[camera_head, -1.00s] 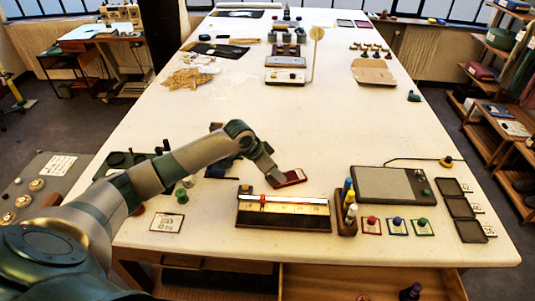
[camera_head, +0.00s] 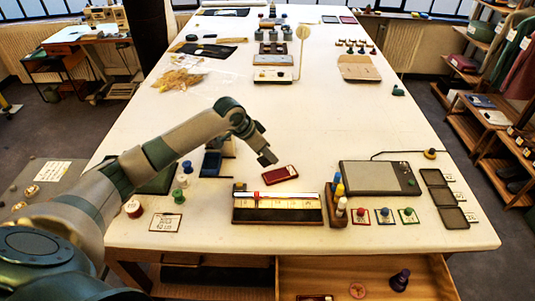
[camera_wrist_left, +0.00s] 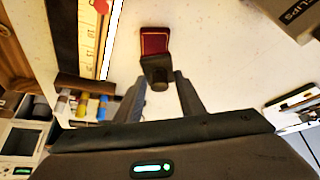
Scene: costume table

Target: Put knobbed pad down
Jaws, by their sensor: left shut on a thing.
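My left gripper (camera_head: 262,152) is above the table, behind the ruled box. The left wrist view shows its two fingers (camera_wrist_left: 162,82) around the knob of a small dark knobbed pad (camera_wrist_left: 156,66). The pad is between the fingertips and overlaps the near end of a red, dark-edged flat piece (camera_wrist_left: 155,41). That red piece (camera_head: 281,174) lies on the table just in front of the gripper in the head view. The gap between pad and table is hard to judge. My right gripper is not in view.
The lit ruled box (camera_head: 277,216) is in front, with bottles (camera_head: 338,201) to its right. Red, blue and green knobs sit on framed squares (camera_head: 385,216). A grey tablet (camera_head: 377,177) and dark trays (camera_head: 444,197) are further right. The table middle (camera_head: 300,120) is clear.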

